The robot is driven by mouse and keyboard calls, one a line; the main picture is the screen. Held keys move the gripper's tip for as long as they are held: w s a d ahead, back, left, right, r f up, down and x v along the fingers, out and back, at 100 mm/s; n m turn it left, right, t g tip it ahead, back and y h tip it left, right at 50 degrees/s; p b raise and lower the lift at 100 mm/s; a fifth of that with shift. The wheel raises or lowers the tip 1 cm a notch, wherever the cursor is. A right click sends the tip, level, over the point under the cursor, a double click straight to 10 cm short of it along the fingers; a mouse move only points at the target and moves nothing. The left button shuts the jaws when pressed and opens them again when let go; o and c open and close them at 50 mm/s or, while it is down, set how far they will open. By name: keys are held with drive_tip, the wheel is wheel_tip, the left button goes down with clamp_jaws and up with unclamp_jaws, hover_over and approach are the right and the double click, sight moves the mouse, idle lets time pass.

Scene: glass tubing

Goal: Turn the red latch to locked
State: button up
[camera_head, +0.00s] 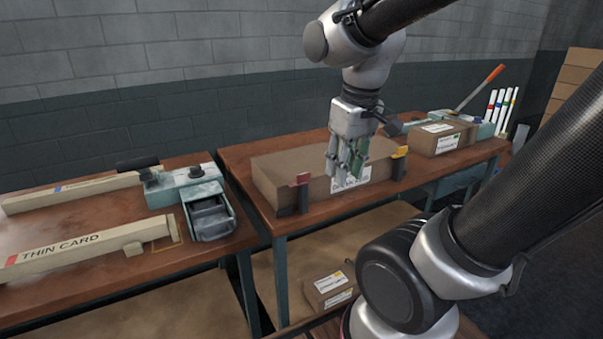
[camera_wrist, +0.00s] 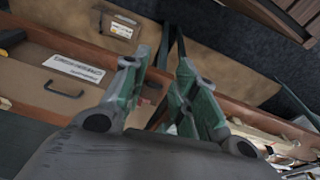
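The red latch (camera_head: 300,180) sits on a dark post at the front left corner of the brown case (camera_head: 275,175) in the head view. Its turned position is hard to read at this size. My gripper (camera_head: 345,172) is open and empty, to the right of the red latch and in front of the case's label. The fingers appear apart from the latch. In the wrist view the gripper (camera_wrist: 165,58) shows a gap between its green fingers. A small reddish piece (camera_wrist: 152,85) between them is probably the red latch, partly hidden.
A yellow latch (camera_head: 399,153) stands at the case's right front corner. A cardboard box (camera_head: 443,137) is further right on the same table (camera_head: 236,158). The left table holds long "THIN CARD" packs (camera_head: 80,247) and a grey-green device (camera_head: 208,214). A carton (camera_head: 330,290) lies below.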

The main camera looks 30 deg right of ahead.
sight(302, 174)
drive_tip(key=w+a+f+n+g+h, duration=0.25)
drive_tip(key=w+n+h, duration=0.25)
drive_tip(key=w+n, duration=1.25)
drive_tip(key=shift+m+t, duration=0.35)
drive_tip(key=x, duration=0.5)
drive_tip(key=w+a+x, duration=0.1)
drive_tip(key=x, duration=0.1)
drive_tip(key=shift+d+f, duration=0.1)
drive_tip(key=shift+f, duration=0.5)
drive_tip(key=shift+y, duration=0.3)
drive_tip(key=shift+c, duration=0.2)
clamp_jaws()
